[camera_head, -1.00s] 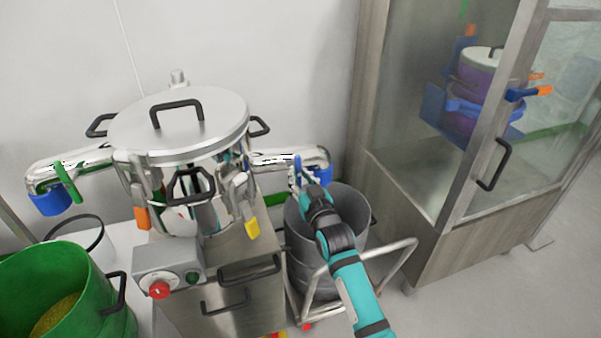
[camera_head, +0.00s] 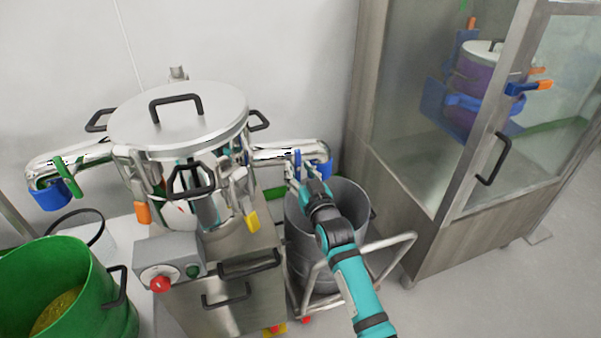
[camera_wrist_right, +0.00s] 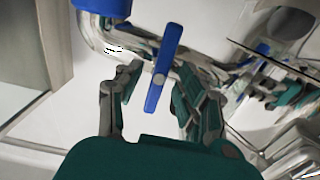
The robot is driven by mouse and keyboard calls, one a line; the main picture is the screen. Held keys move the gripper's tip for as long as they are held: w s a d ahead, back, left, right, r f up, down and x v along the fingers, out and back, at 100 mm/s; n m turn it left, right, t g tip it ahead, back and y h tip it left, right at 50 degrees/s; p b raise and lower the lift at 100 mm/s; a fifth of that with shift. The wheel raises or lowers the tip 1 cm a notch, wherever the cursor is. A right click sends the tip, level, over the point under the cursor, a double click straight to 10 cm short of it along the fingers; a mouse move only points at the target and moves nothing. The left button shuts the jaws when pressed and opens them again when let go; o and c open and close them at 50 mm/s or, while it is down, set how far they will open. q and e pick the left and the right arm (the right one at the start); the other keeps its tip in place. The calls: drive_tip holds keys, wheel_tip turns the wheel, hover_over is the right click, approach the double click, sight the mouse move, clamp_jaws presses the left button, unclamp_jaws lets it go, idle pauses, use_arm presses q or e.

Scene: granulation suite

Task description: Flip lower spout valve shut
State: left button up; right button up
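The sifter's right spout (camera_head: 277,153) is a shiny metal elbow with a blue end (camera_head: 324,167) above a grey bin. A blue valve handle (camera_head: 297,162) stands on this spout. In the right wrist view the blue handle (camera_wrist_right: 163,65) is a tilted bar across the pipe. My right gripper (camera_wrist_right: 158,92) is open, one finger on each side of the handle, with visible gaps. In the head view my right gripper (camera_head: 304,182) is just below the spout. The left spout (camera_head: 80,160) has a green handle (camera_head: 68,178). My left gripper is out of view.
The grey bin (camera_head: 345,200) sits in a metal-framed trolley (camera_head: 385,252) under my right arm. A glazed cabinet (camera_head: 425,130) stands to the right. A green bucket (camera_head: 95,270) is at lower left. A control box with a red button (camera_head: 160,284) is on the machine's front.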

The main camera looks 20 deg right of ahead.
drive_tip(key=s, duration=1.2)
drive_tip(key=shift+d, duration=0.2)
